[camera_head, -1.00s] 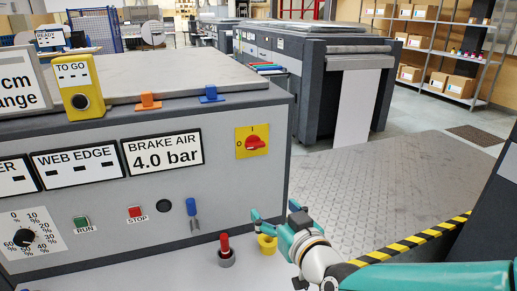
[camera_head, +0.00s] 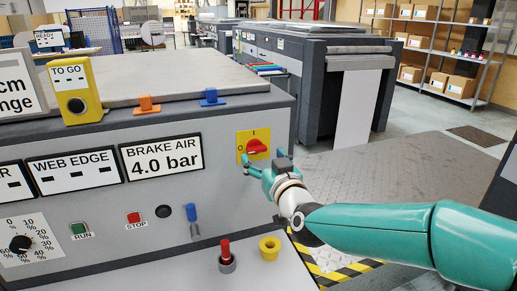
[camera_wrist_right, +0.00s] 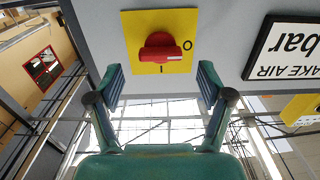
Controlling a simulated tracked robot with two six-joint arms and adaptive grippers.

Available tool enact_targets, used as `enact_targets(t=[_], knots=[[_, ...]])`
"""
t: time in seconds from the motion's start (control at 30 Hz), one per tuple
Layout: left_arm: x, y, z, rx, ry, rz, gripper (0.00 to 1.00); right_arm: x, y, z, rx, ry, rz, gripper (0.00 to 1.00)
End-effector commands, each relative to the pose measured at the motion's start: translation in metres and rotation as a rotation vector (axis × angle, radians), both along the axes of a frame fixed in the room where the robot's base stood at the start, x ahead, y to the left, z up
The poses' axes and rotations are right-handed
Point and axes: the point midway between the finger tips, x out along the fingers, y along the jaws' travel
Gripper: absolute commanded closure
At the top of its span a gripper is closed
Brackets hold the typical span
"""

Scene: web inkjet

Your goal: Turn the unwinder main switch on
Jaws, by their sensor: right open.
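The main switch is a red rotary knob (camera_head: 257,146) on a yellow plate (camera_head: 241,137) at the right end of the grey unwinder front. Its handle lies horizontal, and the O mark is at left and the I mark at top. In the right wrist view, the picture is upside down; the knob (camera_wrist_right: 160,48) has a white line on the side towards O. My right gripper (camera_head: 267,166) is open just in front of and below the switch, with a finger to each side and nothing between them. The wrist view shows it apart from the knob. My left gripper is out of view.
The brake air sign (camera_head: 161,157) is left of the switch. Below are a blue lever (camera_head: 192,216), a red-handled peg (camera_head: 226,252) and a yellow ring (camera_head: 269,247) on a ledge. Orange (camera_head: 149,104) and blue clips (camera_head: 211,97) sit on the top edge.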

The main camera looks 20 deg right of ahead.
Motion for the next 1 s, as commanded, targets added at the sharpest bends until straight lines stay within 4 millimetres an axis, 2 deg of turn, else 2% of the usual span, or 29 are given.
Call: enact_targets(t=[0.1, 0.23, 0.63, 0.9, 1.0], knots=[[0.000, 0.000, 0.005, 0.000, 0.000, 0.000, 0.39, 0.020, 0.001, 0.000, -0.001, 0.002, 0.000, 0.21], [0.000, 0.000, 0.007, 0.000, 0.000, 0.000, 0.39, 0.032, 0.001, 0.000, -0.001, 0.001, 0.000, 0.21], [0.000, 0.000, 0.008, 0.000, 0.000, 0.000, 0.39, 0.038, 0.001, -0.001, 0.000, 0.000, -0.001, 0.22], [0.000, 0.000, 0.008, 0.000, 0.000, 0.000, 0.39, 0.038, 0.001, 0.000, 0.000, 0.000, -0.001, 0.68], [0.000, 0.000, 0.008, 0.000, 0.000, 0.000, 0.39, 0.038, 0.001, 0.000, 0.000, 0.000, -0.001, 0.81]])
